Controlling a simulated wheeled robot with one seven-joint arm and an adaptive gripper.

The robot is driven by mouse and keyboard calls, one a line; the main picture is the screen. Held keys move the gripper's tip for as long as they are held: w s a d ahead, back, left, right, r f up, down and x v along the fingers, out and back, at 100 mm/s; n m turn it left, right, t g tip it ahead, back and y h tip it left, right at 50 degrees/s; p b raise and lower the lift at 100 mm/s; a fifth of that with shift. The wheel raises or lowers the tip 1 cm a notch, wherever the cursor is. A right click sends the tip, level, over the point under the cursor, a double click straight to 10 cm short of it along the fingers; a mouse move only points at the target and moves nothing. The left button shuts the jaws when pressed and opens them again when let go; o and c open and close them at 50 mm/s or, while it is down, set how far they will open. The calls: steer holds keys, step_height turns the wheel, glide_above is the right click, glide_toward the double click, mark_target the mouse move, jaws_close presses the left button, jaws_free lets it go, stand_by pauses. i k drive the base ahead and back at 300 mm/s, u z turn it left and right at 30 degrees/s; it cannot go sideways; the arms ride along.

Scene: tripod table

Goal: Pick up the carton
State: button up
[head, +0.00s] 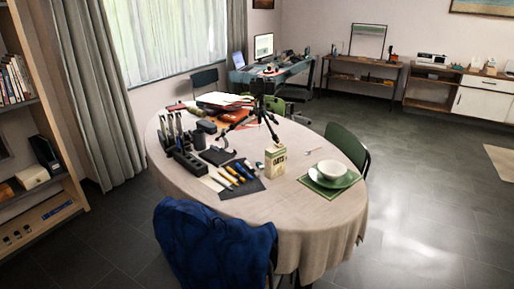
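The carton (275,161) is a small cream box with dark lettering that seems to read "OATS". It stands upright on the round table (300,217) with the beige cloth, a little right of the table's middle. Its front and one side show, and nothing covers it. My gripper is not in this view.
Left of the carton lie tools on a dark mat (241,189). Behind it stands a black tripod (258,107). To its right a bowl (332,170) sits on a green placemat (347,181). A blue jacket (215,243) hangs at the near edge; a green chair (346,146) stands right.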

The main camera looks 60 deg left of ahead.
mark_target(275, 156)
steer(key=u, duration=1.55)
